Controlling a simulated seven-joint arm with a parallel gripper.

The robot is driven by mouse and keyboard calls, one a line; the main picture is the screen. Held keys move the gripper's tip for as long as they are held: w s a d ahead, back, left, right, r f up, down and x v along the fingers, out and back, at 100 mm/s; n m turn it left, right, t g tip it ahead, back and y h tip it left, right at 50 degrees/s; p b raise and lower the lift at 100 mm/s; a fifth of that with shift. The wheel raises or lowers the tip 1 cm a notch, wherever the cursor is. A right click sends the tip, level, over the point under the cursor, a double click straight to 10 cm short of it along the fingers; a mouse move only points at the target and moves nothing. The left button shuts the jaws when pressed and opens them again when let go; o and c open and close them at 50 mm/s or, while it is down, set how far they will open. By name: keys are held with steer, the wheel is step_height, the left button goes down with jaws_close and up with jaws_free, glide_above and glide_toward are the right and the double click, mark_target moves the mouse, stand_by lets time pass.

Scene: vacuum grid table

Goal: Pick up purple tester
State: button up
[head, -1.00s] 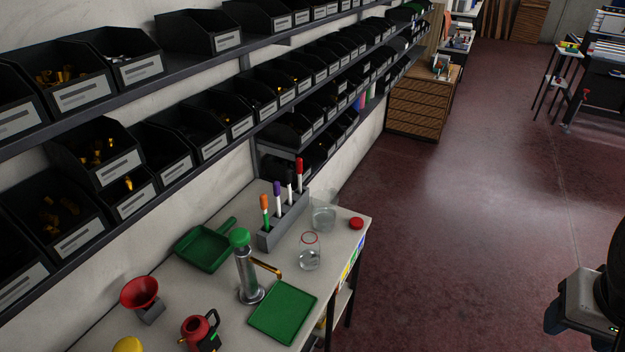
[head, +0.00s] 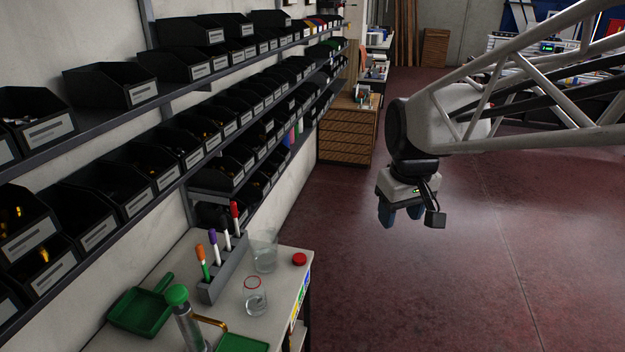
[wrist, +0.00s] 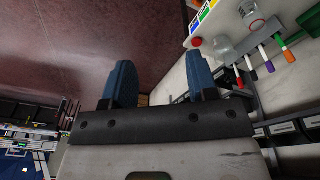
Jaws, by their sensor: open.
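The purple tester (head: 214,246) is a slim white stick with a purple top. It stands upright in a grey holder (head: 226,268) on the table, between an orange-topped tester (head: 202,262) and a white one with a dark top (head: 227,232). A red-topped tester (head: 235,219) is at the far end. In the wrist view the purple tester (wrist: 268,61) shows at the upper right. My gripper (head: 402,216) is open and empty, with blue fingers. It hangs over the floor, well to the right of the table and apart from the testers. Its fingers (wrist: 160,62) show in the wrist view.
Two clear glass vessels (head: 255,296) and a red lid (head: 299,259) stand right of the holder. A green dustpan (head: 140,312) and a green-topped cylinder (head: 186,318) are at the near side. Shelves of black bins (head: 150,170) line the wall. Floor beneath my gripper is clear.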

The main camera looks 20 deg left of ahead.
steer(key=w+a+f+n, duration=0.1)
steer(key=w+a+n, duration=0.15)
steer(key=a, duration=0.45)
steer(key=w+a+f+n, duration=0.1)
steer(key=w+a, duration=0.3)
steer(key=a, duration=0.2)
steer(key=n+g, duration=0.2)
steer(key=n, duration=0.6)
glide_above(212, 230)
step_height(212, 230, down, 14)
steer(key=shift+a+f, duration=0.15)
steer(key=shift+f, duration=0.1)
steer(key=shift+f, duration=1.2)
steer(key=shift+f, duration=0.15)
steer(key=shift+f, duration=2.5)
steer(key=shift+c, duration=0.3)
